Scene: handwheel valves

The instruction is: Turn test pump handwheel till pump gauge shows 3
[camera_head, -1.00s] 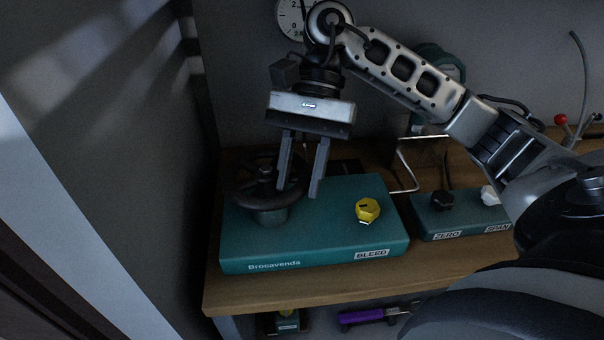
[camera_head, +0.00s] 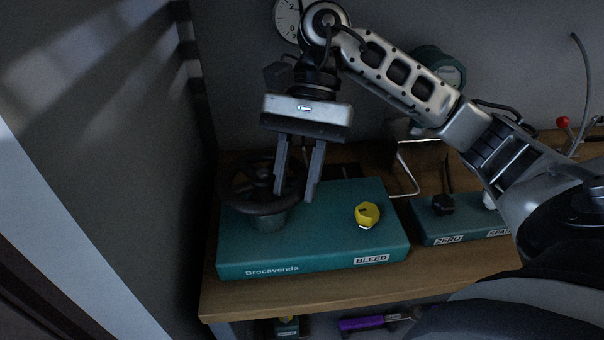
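The black handwheel (camera_head: 234,194) sits on top of the teal pump box (camera_head: 300,225) at its left end. My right gripper (camera_head: 294,198) points down at the right side of the wheel. Its two fingers are apart; the left finger overlaps the wheel in the picture and the right finger is by the rim's right edge. I cannot tell whether they touch the rim. A white dial gauge (camera_head: 287,20) is on the wall behind, partly hidden by my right arm and cut by the top edge; its reading cannot be made out. My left gripper is not in view.
A yellow knob (camera_head: 367,214) marked BLEED is on the box's right part. A smaller teal box (camera_head: 462,228) with ZERO and SPAN knobs stands to the right. A wire stand (camera_head: 404,165) is behind. A dark wall is close on the left. The wooden bench edge (camera_head: 300,298) is in front.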

